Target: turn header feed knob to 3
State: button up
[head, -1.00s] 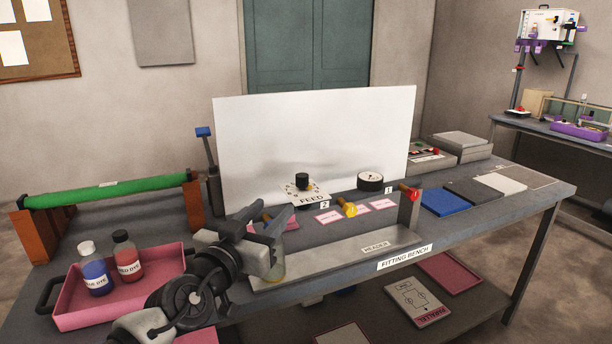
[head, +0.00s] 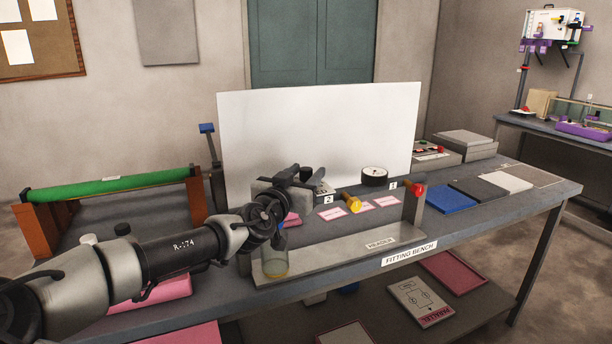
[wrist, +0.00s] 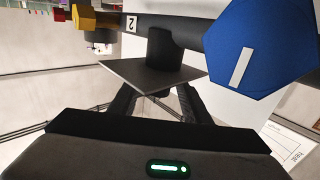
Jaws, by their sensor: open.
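In the head view my gripper (head: 304,178) is over the feed dial plate (head: 325,189), leaving only a white corner of the plate visible. The black feed knob is hidden there. In the wrist view my gripper (wrist: 155,97) is open, its two dark fingers apart.
A blue hexagonal handle (wrist: 247,48) with a white bar is close on the right in the wrist view. Yellow (head: 352,204) and red (head: 416,189) valve handles and a round gauge (head: 374,176) are nearby. A white panel (head: 320,135) stands behind.

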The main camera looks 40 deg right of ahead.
jog(key=shift+w+d, duration=0.1)
jog(key=shift+d, duration=0.05)
jog(key=c, duration=1)
jog(key=shift+c, duration=0.2)
